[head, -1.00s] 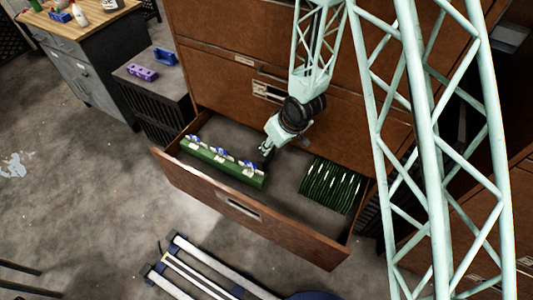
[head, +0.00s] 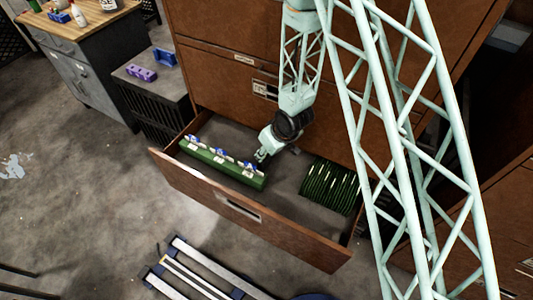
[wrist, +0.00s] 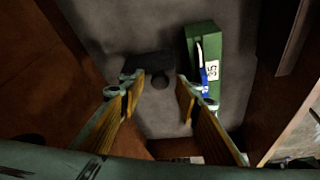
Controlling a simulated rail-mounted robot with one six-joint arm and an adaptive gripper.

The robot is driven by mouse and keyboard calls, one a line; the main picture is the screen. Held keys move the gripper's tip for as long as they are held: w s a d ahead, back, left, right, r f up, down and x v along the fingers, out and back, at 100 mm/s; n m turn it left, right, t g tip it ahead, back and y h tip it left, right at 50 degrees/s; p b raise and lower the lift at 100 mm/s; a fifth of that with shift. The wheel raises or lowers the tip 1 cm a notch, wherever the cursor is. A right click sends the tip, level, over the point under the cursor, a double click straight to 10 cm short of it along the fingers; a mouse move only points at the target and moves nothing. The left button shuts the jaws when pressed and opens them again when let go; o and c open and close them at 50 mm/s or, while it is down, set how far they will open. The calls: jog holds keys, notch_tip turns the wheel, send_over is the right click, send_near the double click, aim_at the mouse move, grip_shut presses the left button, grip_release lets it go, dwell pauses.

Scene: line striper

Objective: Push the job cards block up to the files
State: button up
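The job cards block, a long green block (head: 215,166) with white cards and blue clips on top, lies along the left part of the open drawer. The files (head: 331,187), a dark green row with pale tabs, stand at the drawer's right, with bare floor between. My gripper (head: 262,156) is low in the drawer beside the block's right part, on its far side; contact cannot be told. In the wrist view my gripper (wrist: 158,88) has its yellow-padded fingers apart with nothing between them. The block's end (wrist: 206,70) shows just outside the right finger. The files are not recognisable there.
The wooden drawer front (head: 240,208) bounds the near side, the cabinet face (head: 220,75) the far side. A dark side cabinet (head: 150,90) stands left, with purple and blue items on top. Silver rails (head: 200,275) lie on the floor in front.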

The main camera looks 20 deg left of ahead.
grip_shut()
dwell(0.3)
